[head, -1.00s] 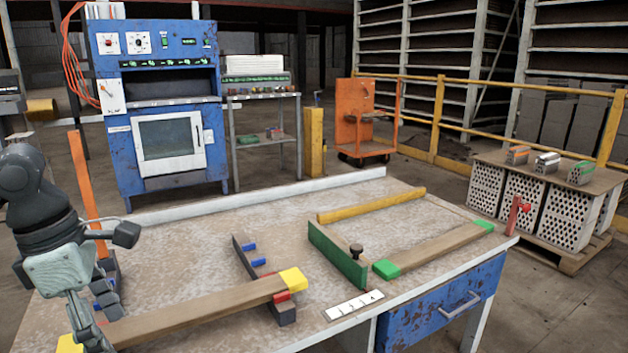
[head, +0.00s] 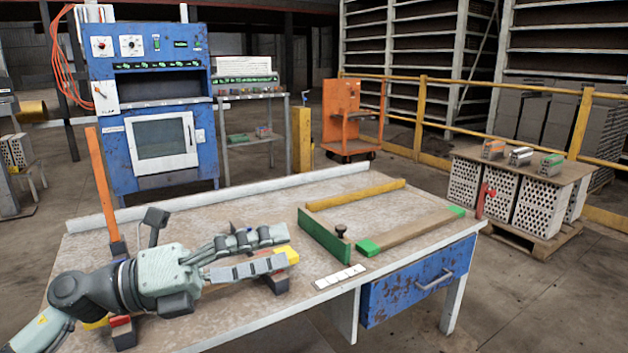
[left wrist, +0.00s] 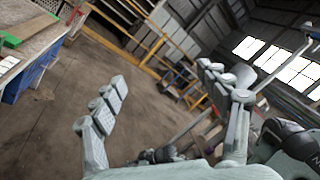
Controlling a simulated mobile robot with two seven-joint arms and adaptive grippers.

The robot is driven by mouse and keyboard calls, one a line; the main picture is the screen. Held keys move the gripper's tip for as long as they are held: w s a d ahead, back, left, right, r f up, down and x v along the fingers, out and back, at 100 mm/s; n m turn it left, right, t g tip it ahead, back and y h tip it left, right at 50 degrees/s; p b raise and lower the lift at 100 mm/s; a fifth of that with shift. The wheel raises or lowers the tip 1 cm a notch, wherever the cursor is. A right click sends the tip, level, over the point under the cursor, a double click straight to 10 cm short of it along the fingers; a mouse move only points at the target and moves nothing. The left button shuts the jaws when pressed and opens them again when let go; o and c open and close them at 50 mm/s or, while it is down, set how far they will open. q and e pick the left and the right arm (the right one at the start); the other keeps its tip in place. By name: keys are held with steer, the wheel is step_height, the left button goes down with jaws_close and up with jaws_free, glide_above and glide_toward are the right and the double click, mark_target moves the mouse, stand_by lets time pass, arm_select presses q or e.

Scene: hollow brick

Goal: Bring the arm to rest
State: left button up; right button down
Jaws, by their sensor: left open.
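In the head view my left gripper (head: 262,253) reaches in from the left. It is open and empty, its fingers pointing right above the workbench. It hides much of a wooden bar with a yellow end (head: 289,256), which lies on the bench's near side. The fingers also show in the left wrist view (left wrist: 160,95), spread wide with only floor and background between them. My right gripper is not in view.
The workbench (head: 240,200) carries a frame of a yellow bar (head: 356,194), a green plate (head: 323,237) and a wooden bar with green ends (head: 420,230). An orange upright (head: 101,183) stands at its left. A pallet of hollow bricks (head: 515,200) stands at the right.

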arm_select(q)
steer(key=w+a+f+n+t+y, duration=0.3)
steer(key=w+a+n+t+y, duration=0.3)
steer(key=n, duration=0.5)
steer(key=w+a+f+n+t+y, duration=0.35)
steer(key=a+n+t+y, duration=0.2)
steer(key=n+t, duration=0.35)
steer(key=s+a+f+n+g+y, duration=0.1)
steer(key=a+f+n+g+y, duration=0.1)
steer(key=a+f+n+y, duration=0.45)
steer(key=a+f+n+g+y, duration=0.1)
steer(key=a+f+n+g, duration=0.3)
steer(key=f, duration=0.6)
steer(key=s+f+n+g+y+p, duration=0.1)
steer(key=s+f+n+g, duration=0.6)
steer(key=s+f, duration=1.7)
steer(key=s+g, duration=0.1)
steer(key=g, duration=0.3)
steer(key=shift+s+d+f+n+g, duration=0.3)
steer(key=shift+s+d+f+n, duration=0.05)
steer(key=shift+d+f, duration=0.05)
